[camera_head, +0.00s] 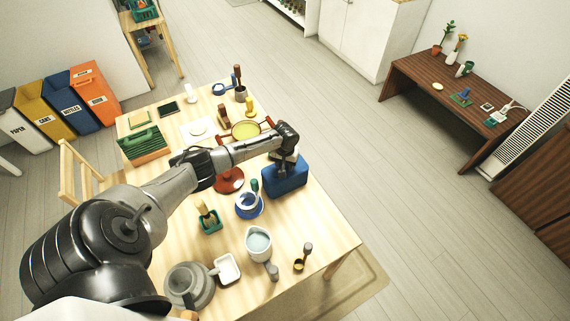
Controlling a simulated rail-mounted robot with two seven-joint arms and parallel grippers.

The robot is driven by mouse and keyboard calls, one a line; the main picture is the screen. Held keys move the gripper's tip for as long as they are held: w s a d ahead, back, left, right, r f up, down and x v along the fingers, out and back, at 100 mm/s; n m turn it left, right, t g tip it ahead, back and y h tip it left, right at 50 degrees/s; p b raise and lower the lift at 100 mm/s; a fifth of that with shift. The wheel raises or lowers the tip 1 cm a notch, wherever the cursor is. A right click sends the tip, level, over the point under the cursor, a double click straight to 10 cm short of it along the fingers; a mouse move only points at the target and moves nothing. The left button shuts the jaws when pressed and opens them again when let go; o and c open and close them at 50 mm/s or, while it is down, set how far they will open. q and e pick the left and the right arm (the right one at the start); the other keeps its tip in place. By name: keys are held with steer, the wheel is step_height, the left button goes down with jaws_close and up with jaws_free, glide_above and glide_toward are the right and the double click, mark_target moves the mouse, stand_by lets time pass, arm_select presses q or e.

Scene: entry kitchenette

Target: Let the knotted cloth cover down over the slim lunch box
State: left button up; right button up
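A blue, box-shaped thing (286,183) stands near the right edge of the wooden table; it looks like the knotted cloth cover. I cannot make out a separate lunch box, and anything under the blue sides is hidden. My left gripper (285,170) points down at the top middle of the blue thing, where a knot would be. The fingertips are small and dark there, so I cannot tell whether they are shut on it. I also cannot tell whether the blue thing rests on the table or hangs just above it. My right gripper is out of view.
A grey pot (188,285) stands at the front.

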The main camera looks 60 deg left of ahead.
arm_select(q)
steer(key=o, duration=1)
steer(key=shift+c, duration=0.2)
steer(key=o, duration=0.4)
steer(key=shift+c, duration=0.2)
step_height(320, 180, up, 14)
steer(key=shift+f, duration=0.1)
